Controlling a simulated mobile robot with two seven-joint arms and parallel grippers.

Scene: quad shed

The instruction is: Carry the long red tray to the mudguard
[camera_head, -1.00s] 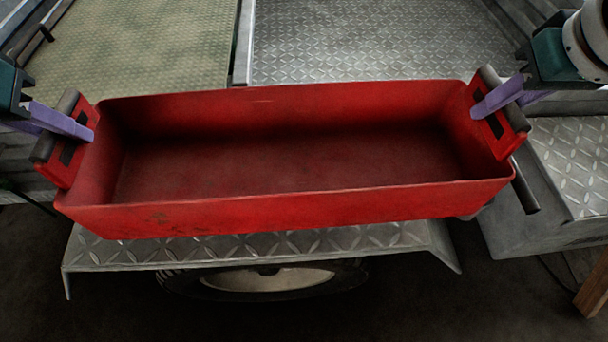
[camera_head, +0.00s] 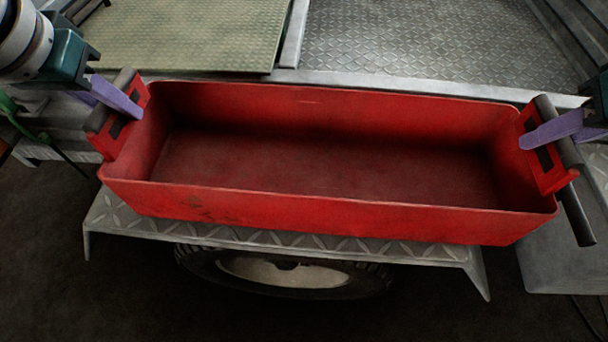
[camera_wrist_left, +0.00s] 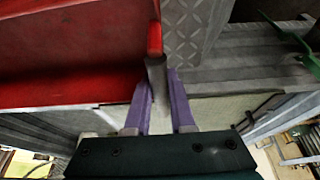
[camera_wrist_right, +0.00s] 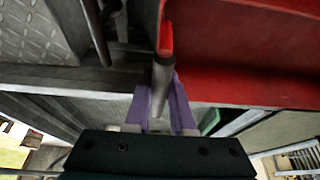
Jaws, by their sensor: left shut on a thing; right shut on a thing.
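The long red tray (camera_head: 330,208) is an open, empty box with a handle at each end. In the head view it hangs over or sits on the diamond-plate mudguard (camera_head: 290,240), whose front strip shows below it above a wheel. I cannot tell whether they touch. The tray reaches past the mudguard's right end. My left gripper (camera_head: 118,100) is shut on the left handle, and the left wrist view shows its purple fingers around the grey bar (camera_wrist_left: 157,80). My right gripper (camera_head: 548,132) is shut on the right handle, with its grey bar (camera_wrist_right: 163,82) between the fingers.
The wheel (camera_head: 285,272) sits under the mudguard. Behind the tray are a green-tinted plate (camera_head: 190,35) and a grey diamond-plate deck (camera_head: 420,50) with a raised edge. A grey bar (camera_head: 577,215) and grey block (camera_head: 560,262) are at the right. A green lever (camera_head: 20,125) is at far left.

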